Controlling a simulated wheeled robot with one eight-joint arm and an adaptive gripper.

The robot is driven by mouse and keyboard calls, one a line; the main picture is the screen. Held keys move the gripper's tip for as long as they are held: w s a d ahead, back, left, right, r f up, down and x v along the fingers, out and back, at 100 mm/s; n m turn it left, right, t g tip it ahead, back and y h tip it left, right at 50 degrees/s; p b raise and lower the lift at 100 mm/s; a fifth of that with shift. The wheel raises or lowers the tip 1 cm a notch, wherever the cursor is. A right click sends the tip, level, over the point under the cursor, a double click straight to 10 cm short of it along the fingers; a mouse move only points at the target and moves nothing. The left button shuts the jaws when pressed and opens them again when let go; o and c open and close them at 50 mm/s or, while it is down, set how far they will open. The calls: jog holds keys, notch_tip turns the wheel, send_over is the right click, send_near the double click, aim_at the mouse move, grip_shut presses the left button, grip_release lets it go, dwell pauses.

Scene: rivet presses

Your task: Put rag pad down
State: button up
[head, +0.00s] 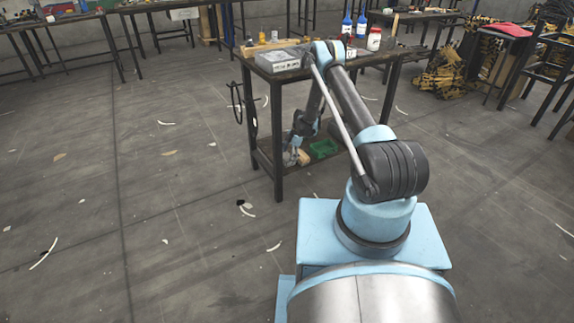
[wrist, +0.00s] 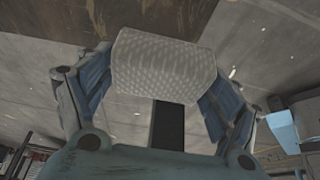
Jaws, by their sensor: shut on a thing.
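The rag pad (wrist: 165,68) is a pale, dimpled block in the wrist view. It sits between the two blue fingers of my gripper (wrist: 156,80), which is shut on it. In the head view my gripper (head: 294,156) is low beside the work table (head: 278,128), near the level of its lower shelf (head: 266,160). My arm partly hides that spot, and I cannot tell whether the pad touches the shelf.
A green tray (head: 323,149) lies on the lower shelf. The tabletop holds a grey box (head: 279,62), blue bottles (head: 347,22) and a white jar (head: 374,39). Dark table legs (head: 279,172) stand close to my arm. The floor to the left is open, with scattered scraps.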

jog(key=shift+f, duration=1.95)
jog(key=o, duration=0.9)
jog(key=shift+c, duration=0.2)
jog(key=shift+r, duration=0.1)
jog(key=v, duration=1.2)
